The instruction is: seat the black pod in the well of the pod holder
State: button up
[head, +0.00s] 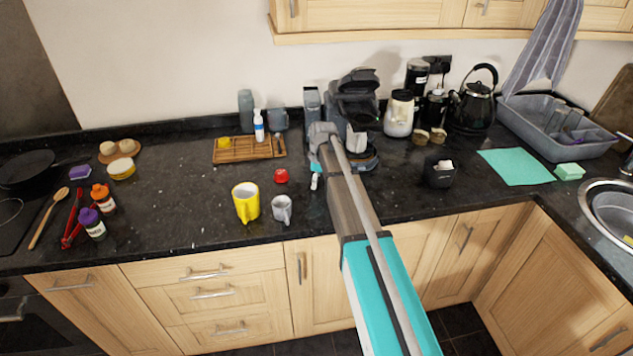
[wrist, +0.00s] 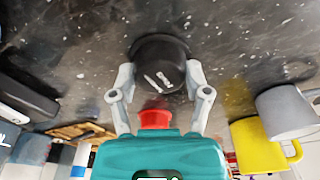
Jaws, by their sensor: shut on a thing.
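My gripper (head: 315,183) hangs low over the dark counter, in front of the coffee machine, partly hidden by my arm. In the wrist view my gripper (wrist: 160,88) is shut on the black pod (wrist: 161,66), with one grey finger on each side of it. The pod has small white marks on its face. In the head view I cannot make the pod out against the dark counter. I cannot clearly identify the pod holder or its well in either view; my arm covers part of the coffee machine's front.
The coffee machine (head: 355,98) stands behind my gripper. A red pod (head: 281,176), a yellow mug (head: 246,204) and a grey mug (head: 282,210) are to the left. The counter between my arm and that box is clear.

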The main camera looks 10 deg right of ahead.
jog(key=shift+r, duration=0.15)
notch_tip(320, 180, up, 3)
jog(key=p, duration=0.3)
jog(key=s+r+p, duration=0.6)
jog(key=p, duration=0.1)
jog(key=shift+a+r, duration=0.25)
jog(key=shift+r, duration=0.1)
jog(key=s+r+p, duration=0.3)
jog(key=s, duration=0.5)
jog(key=shift+a, duration=0.3)
notch_tip(320, 180, down, 3)
jog(key=b, duration=0.3)
jog(key=shift+d, duration=0.15)
